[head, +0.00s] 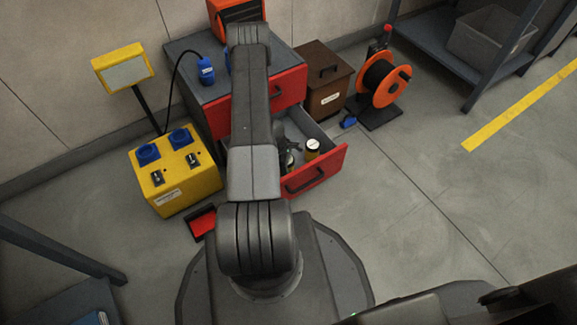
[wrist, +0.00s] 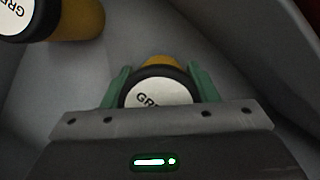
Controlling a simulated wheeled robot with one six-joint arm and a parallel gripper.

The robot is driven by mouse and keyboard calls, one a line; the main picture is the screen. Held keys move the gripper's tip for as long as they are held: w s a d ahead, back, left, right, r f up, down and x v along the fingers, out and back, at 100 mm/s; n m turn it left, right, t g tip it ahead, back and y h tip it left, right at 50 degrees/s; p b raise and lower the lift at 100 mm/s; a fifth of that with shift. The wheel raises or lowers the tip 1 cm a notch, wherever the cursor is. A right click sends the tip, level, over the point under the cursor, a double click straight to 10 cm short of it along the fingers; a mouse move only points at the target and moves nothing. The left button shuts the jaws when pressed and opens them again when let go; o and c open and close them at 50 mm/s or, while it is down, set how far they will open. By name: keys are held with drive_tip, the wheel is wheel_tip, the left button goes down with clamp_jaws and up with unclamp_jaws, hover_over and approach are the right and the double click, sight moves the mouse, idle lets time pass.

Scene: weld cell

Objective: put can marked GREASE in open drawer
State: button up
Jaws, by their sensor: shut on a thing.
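My gripper (wrist: 160,82) is shut on a can with a white lid lettered "GRE…" (wrist: 160,92), its green fingers on either side of the yellow-orange body. In the head view my gripper (head: 288,154) is down inside the open drawer (head: 328,165), partly hidden by my arm. The drawer has a red front and grey inside. A second can (wrist: 75,18), also yellow-orange with a white lid lettered "GRE…", stands in the drawer, apart from the held one. It also shows in the head view (head: 312,148). I cannot tell whether the held can touches the drawer floor.
The grey-topped red cabinet (head: 290,88) stands behind the drawer. A yellow box with blue sockets (head: 175,172) is at left, a brown case (head: 325,82) and an orange cable reel (head: 384,80) at back right. A red tray (head: 202,222) lies on the floor. Floor right is clear.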

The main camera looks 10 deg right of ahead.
drive_tip(key=o, duration=1.2)
drive_tip(key=p+v, duration=0.4)
drive_tip(key=v, duration=0.8)
drive_tip(key=shift+p, duration=0.35)
